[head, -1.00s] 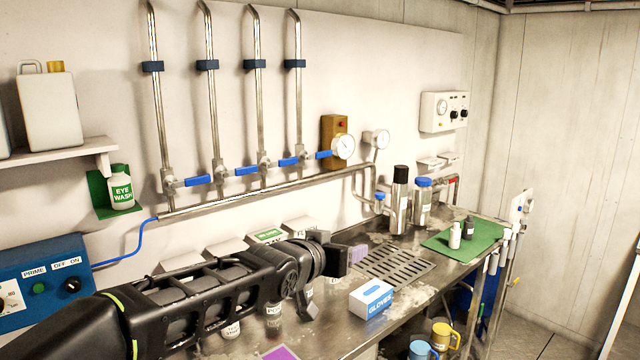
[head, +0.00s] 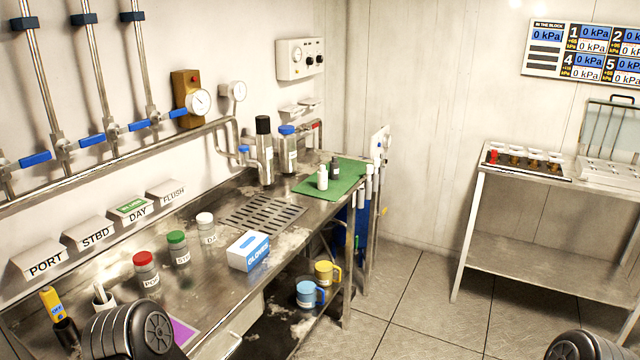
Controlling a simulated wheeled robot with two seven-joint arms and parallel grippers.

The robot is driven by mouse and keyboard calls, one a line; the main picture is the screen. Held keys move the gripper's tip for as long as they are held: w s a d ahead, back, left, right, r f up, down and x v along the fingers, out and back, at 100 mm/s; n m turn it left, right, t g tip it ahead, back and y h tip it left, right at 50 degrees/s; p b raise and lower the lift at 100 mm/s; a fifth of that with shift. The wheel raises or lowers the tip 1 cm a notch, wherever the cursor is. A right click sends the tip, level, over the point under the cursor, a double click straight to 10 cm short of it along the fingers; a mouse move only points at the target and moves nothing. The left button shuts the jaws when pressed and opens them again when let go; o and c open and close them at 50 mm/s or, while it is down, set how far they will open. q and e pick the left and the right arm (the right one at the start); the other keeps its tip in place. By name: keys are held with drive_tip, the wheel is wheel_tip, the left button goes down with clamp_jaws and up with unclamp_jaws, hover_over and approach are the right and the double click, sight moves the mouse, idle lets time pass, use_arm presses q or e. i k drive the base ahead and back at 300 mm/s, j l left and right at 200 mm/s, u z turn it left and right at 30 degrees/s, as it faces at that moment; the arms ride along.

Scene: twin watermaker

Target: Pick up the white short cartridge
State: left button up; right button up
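I cannot single out a white short cartridge with certainty. Several white tubes (head: 368,183) hang upright at the right end of the steel bench, below the edge of the green mat; their lengths are hard to compare. A small white bottle (head: 322,178) stands upright on the green mat (head: 338,184) beside a dark bottle (head: 335,167). Black rounded parts of my arms show at the bottom left and bottom right edges. Neither of my grippers is in view.
The bench (head: 220,262) holds a gloves box (head: 248,251), capped jars (head: 178,249), tall cylinders (head: 265,150) and a drain grate (head: 262,214). Mugs (head: 326,273) sit on a lower shelf. A steel table (head: 540,175) stands at the right. Tiled floor (head: 400,300) between is clear.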

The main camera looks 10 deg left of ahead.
sight(322, 173)
drive_tip(key=i+l, duration=0.3)
drive_tip(key=i, duration=0.15)
drive_tip(key=i+l, duration=0.3)
drive_tip(key=i, duration=0.15)
drive_tip(key=i+l+z, duration=0.1)
drive_tip(key=i+l, duration=0.2)
drive_tip(key=i, duration=0.15)
drive_tip(key=i+l, duration=0.3)
drive_tip(key=i, duration=0.15)
drive_tip(key=i+l, duration=0.25)
drive_tip(key=i, duration=0.2)
drive_tip(key=l+z, duration=0.05)
